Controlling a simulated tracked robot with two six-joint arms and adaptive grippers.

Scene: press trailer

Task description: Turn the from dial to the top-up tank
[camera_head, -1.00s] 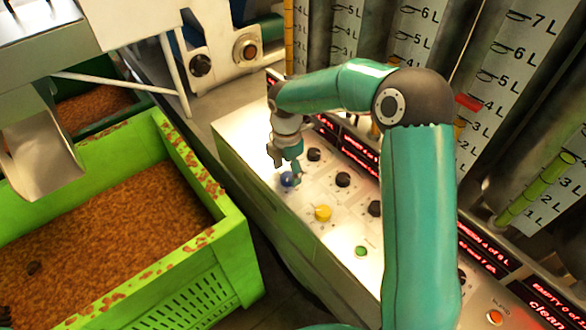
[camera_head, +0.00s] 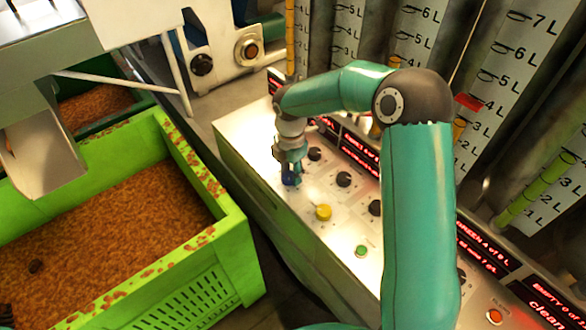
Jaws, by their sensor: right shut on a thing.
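My right gripper (camera_head: 290,168) points down over the white control panel (camera_head: 335,238) and is shut on the blue dial (camera_head: 290,179) near the panel's left end. The gripper partly hides the blue dial. A yellow dial (camera_head: 323,212) sits to the lower right of it. Black knobs stand behind these, one near the gripper (camera_head: 315,154), one further right (camera_head: 343,179) and one beside my arm (camera_head: 375,208). Labels around the dials are too small to read. My left gripper is not in view.
A green lit button (camera_head: 361,251) and an orange button (camera_head: 494,316) are on the panel. Red text displays (camera_head: 482,252) run along its back. Tall tanks with litre scales (camera_head: 505,80) stand behind. A green crate (camera_head: 235,235) of brown pomace-like material stands left of the panel.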

